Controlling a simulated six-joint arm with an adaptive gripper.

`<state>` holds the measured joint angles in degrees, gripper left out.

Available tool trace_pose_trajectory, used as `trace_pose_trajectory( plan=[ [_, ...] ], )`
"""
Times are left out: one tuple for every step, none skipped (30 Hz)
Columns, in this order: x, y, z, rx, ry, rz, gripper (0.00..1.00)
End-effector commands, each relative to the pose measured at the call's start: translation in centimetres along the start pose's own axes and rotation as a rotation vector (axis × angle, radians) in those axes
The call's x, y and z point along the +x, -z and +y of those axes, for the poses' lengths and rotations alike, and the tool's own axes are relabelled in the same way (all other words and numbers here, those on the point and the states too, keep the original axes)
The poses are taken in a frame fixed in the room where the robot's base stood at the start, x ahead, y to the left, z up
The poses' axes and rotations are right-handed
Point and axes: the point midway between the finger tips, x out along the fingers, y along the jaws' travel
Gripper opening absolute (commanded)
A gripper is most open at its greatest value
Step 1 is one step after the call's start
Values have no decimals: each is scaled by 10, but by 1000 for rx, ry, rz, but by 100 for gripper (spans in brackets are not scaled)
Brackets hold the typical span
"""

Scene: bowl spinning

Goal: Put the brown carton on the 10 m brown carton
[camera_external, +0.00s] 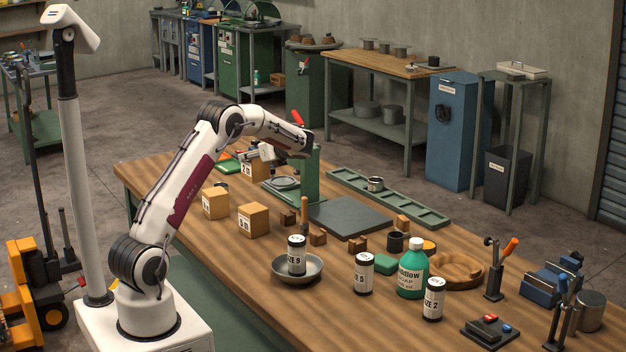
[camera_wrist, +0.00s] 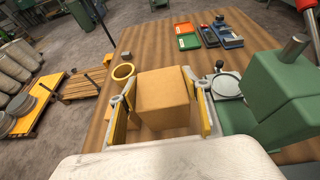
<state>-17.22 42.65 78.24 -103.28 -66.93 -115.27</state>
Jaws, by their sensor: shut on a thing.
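My gripper (camera_external: 264,155) is at the far left part of the bench, beside the green press, pointing down. In the wrist view its yellow-padded fingers (camera_wrist: 166,112) are closed on both sides of a plain brown carton (camera_wrist: 164,90).
The green press (camera_external: 306,175) stands close to the right of my gripper. A dark flat plate (camera_external: 348,216) and a long green rack (camera_external: 388,199) lie farther right. A metal bowl holding a labelled can (camera_external: 297,268) is nearer. Wood around the two standing cartons is mostly bare.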

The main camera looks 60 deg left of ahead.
Motion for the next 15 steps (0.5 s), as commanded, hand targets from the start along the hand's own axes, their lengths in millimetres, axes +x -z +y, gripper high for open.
trace_pose_trajectory(
  plan=[
    [1,-11,5,-8,-7,-2,22],
    [2,-16,9,-10,-12,-2,22],
    [4,-23,14,-13,-20,-2,22],
    [6,-29,19,-15,-25,-1,22],
    [7,-34,23,-16,-28,-1,22],
    [8,-41,30,-19,-33,-1,22],
    [9,-47,35,-21,-37,-1,22],
    [11,-51,40,-21,-40,-1,22],
    [12,-58,46,-23,-43,-1,22],
    [13,-63,51,-23,-45,-1,22],
    [14,-67,56,-22,-45,-1,22],
    [15,-73,63,-23,-47,-1,22],
    [16,-77,68,-23,-48,-1,22],
    [16,-81,73,-23,-48,-1,22],
    [18,-85,80,-22,-47,-1,22]
  ],
)
